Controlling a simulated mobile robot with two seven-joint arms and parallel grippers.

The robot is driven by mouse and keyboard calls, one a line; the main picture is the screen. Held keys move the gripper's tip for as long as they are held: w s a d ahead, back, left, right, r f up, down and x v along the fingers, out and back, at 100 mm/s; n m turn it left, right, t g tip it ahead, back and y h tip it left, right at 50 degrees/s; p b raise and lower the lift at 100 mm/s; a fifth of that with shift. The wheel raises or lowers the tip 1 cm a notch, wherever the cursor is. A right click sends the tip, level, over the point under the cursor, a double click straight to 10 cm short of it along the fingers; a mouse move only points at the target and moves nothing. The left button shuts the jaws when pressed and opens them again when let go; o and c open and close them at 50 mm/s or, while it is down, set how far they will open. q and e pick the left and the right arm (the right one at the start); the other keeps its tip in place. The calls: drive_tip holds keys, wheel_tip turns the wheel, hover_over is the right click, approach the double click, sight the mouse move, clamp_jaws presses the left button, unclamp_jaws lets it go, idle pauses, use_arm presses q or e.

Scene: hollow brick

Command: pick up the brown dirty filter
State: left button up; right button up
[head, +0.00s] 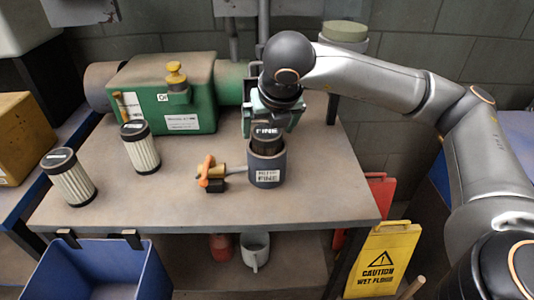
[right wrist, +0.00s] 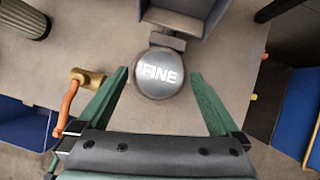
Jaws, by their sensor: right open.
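A round dark cap marked FINE (head: 267,131) tops a dark cylinder in a grey cup-shaped housing (head: 267,170) with a FINE label. My right gripper (head: 269,124) is above the housing, pointing down, open and empty. In the right wrist view the cap (right wrist: 160,73) lies between the green fingers (right wrist: 158,76), with gaps on both sides. Two white pleated filters with dark caps, one front left (head: 72,180) and one behind it (head: 142,152), stand on the table. My left gripper is not in view.
An orange-handled brass valve (head: 212,172) sits left of the housing. A green machine (head: 180,90) stands behind on the table (head: 200,205). A blue bin (head: 95,270) hangs at the front left edge. A yellow caution sign (head: 383,260) stands at the right.

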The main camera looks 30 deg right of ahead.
drive_tip(key=shift+w+d+f, duration=0.15)
drive_tip(key=shift+w+f, duration=0.15)
drive_tip(key=shift+f, duration=0.25)
drive_tip(key=shift+r, duration=0.1)
clamp_jaws()
idle(0.4)
